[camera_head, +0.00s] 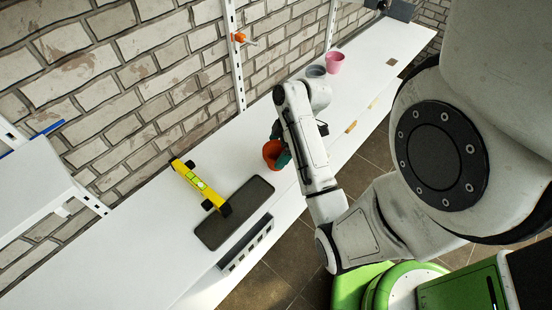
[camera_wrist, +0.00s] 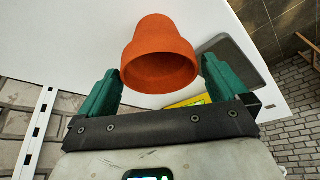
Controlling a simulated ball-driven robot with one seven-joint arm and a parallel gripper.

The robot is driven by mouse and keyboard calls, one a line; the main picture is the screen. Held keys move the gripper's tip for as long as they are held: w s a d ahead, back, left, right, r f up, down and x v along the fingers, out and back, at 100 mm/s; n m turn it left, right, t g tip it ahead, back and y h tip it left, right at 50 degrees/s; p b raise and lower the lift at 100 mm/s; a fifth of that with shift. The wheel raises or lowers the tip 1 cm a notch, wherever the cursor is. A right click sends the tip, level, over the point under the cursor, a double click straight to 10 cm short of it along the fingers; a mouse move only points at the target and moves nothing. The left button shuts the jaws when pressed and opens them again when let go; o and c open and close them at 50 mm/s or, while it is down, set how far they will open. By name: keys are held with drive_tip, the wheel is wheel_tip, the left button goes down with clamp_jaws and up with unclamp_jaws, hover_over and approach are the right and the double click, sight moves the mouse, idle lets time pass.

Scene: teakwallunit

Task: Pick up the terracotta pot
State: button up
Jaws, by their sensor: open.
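The terracotta pot (camera_head: 271,153) is on the white shelf in the head view, partly hidden by my arm and gripper. In the wrist view the orange-brown pot (camera_wrist: 159,55) shows its wide rim towards the camera. My gripper (camera_wrist: 162,80) has two green fingers spread apart, one on each side of the pot's rim. A small gap shows on the right side; on the left the finger is very near the rim, and I cannot tell if it touches. In the head view a green finger of my gripper (camera_head: 283,158) shows beside the pot.
A dark flat mat (camera_head: 234,212) and a yellow level (camera_head: 200,184) lie left of the pot. A grey pot (camera_head: 316,71) and a pink pot (camera_head: 334,63) stand farther along the shelf (camera_head: 110,262). A brick wall (camera_head: 120,80) runs behind it.

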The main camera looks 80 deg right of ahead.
sight(274, 155)
drive_tip(key=shift+x, duration=1.85)
drive_tip(key=shift+c, duration=0.5)
drive_tip(key=c, duration=0.8)
drive_tip(key=shift+r, duration=0.1)
